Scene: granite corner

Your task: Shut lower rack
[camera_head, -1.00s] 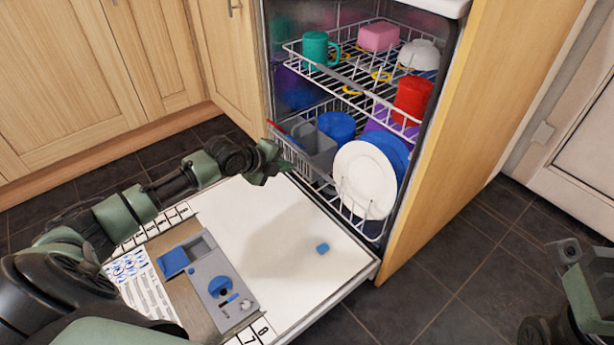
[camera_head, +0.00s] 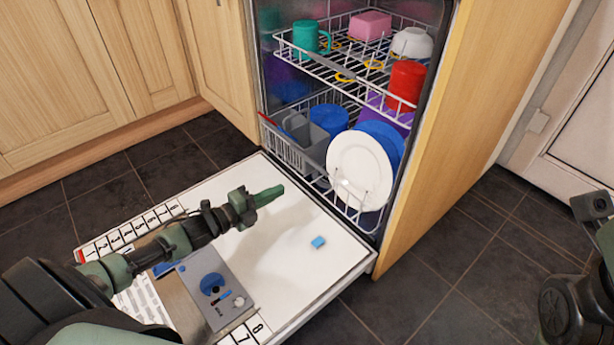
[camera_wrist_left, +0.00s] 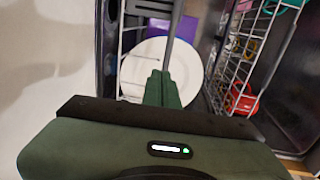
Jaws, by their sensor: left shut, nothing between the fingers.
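The lower rack (camera_head: 292,157) is a white wire basket inside the dishwasher. It holds a white plate (camera_head: 359,170), a blue plate (camera_head: 394,140), a blue cup and a grey cutlery basket (camera_head: 306,134). Its front sits near the hinge end of the lowered door. My left gripper (camera_head: 272,194) is shut and empty, above the door in front of the rack, apart from it in the head view. In the left wrist view my left gripper (camera_wrist_left: 162,88) points toward the white plate (camera_wrist_left: 150,66). My right arm shows at the right edge; its fingertips are not clear.
The open door (camera_head: 300,235) lies flat with a blue tablet (camera_head: 318,242) on it. The upper rack (camera_head: 340,72) is partly out above, with a green mug (camera_head: 307,38) and a red cup (camera_head: 406,82). A wooden panel (camera_head: 470,130) stands on the right.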

